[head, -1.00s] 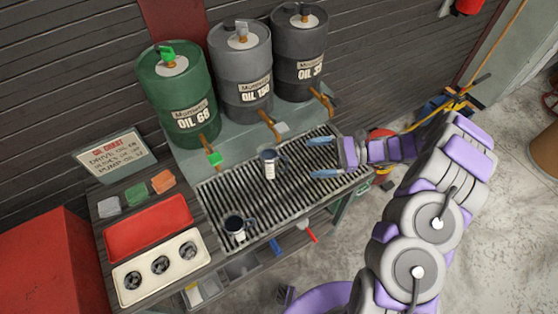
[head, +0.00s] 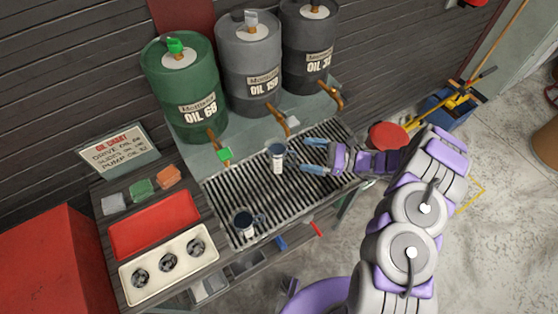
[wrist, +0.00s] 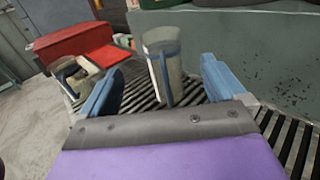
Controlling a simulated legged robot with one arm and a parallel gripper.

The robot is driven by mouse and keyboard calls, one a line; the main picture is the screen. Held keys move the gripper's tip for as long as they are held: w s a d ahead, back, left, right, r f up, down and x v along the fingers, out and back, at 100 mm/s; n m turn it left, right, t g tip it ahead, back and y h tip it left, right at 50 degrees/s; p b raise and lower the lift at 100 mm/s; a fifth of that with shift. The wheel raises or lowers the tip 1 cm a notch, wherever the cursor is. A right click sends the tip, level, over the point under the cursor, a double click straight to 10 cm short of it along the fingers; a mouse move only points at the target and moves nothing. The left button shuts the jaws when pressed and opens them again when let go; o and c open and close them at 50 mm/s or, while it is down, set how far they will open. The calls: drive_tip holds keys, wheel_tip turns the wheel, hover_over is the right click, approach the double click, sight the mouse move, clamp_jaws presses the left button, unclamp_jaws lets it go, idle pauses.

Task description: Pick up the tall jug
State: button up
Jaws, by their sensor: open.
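The tall jug (head: 277,159) stands upright on the slatted metal grate (head: 320,140), below the middle drum's tap. It also shows in the wrist view (wrist: 163,66), upright between the two blue fingers and beyond them, with a blue-grey handle strip facing me. My gripper (head: 308,156) is open, its blue fingers pointing left at the jug, close to it but not visibly around it. In the wrist view my gripper (wrist: 160,88) holds nothing. A shorter jug (head: 244,223) with a handle stands at the grate's front left corner.
Three oil drums with taps, one green (head: 180,85) and two grey, stand behind the grate. A red tray (head: 154,224) and a cream tray (head: 168,263) with dark round parts lie left. A red round object (head: 388,136) is near my arm.

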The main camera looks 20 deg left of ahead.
sight(290, 151)
drive_tip(key=a, duration=0.3)
drive_tip(key=a+b, duration=0.1)
drive_tip(key=a, duration=0.5)
drive_tip(key=shift+s+f, duration=0.1)
drive_tip(key=shift+s, duration=0.2)
drive_tip(key=shift+d, duration=0.6)
drive_tip(key=c, duration=0.6)
drive_tip(key=shift+a, duration=0.4)
drive_tip(key=c, duration=0.5)
drive_tip(key=shift+d, duration=0.1)
drive_tip(key=c, duration=0.6)
